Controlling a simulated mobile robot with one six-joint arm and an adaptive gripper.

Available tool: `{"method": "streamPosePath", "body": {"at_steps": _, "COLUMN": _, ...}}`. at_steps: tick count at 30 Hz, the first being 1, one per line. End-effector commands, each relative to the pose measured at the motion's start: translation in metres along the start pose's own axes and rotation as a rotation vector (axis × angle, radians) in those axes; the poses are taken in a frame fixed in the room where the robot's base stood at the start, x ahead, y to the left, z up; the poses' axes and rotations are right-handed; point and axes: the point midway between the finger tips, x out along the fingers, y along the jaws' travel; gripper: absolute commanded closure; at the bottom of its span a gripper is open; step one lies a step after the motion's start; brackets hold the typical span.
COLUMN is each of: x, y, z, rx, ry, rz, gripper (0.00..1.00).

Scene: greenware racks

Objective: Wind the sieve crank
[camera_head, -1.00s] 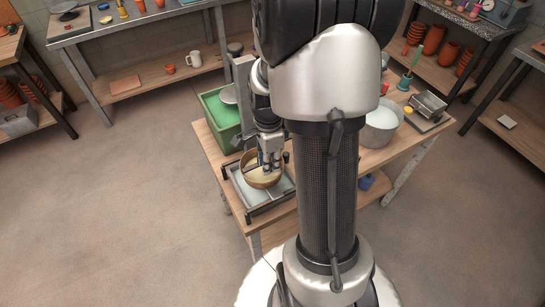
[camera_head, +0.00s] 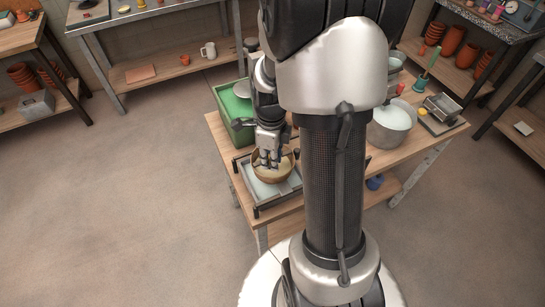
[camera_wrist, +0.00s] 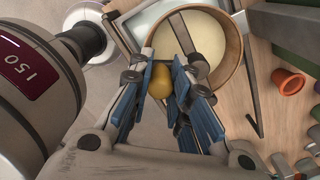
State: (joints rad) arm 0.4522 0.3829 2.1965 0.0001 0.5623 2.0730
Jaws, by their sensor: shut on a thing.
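The round sieve (camera_head: 291,176) has a light wooden rim and pale cream contents. It sits over a shallow tray (camera_head: 247,178) at the left front of the workbench. In the wrist view its rim (camera_wrist: 241,62) fills the upper middle. A grey crank bar (camera_wrist: 183,33) crosses the sieve, and a yellow-brown knob (camera_wrist: 159,82) shows at its near end. My gripper (camera_head: 270,162) is over the sieve. In the wrist view its blue-padded fingers (camera_wrist: 165,92) are shut around the knob. The fingers partly hide the knob and the near rim.
A green bin (camera_head: 232,112) stands behind the tray. A metal basin (camera_head: 390,127) and a small grey device (camera_head: 441,107) are at the bench's right. An orange pot (camera_wrist: 289,82) stands beside the sieve. Open floor lies left of the bench.

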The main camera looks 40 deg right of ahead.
Motion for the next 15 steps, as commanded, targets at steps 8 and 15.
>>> {"method": "streamPosePath", "body": {"at_steps": 8, "x": -0.0003, "y": -0.0005, "z": 0.0004, "rx": 0.003, "ry": -0.001, "rz": -0.001, "gripper": 1.00}}
{"method": "streamPosePath", "body": {"at_steps": 15, "x": -0.0003, "y": -0.0004, "z": 0.0003, "rx": 0.002, "ry": -0.001, "rz": -0.001, "gripper": 0.72}}
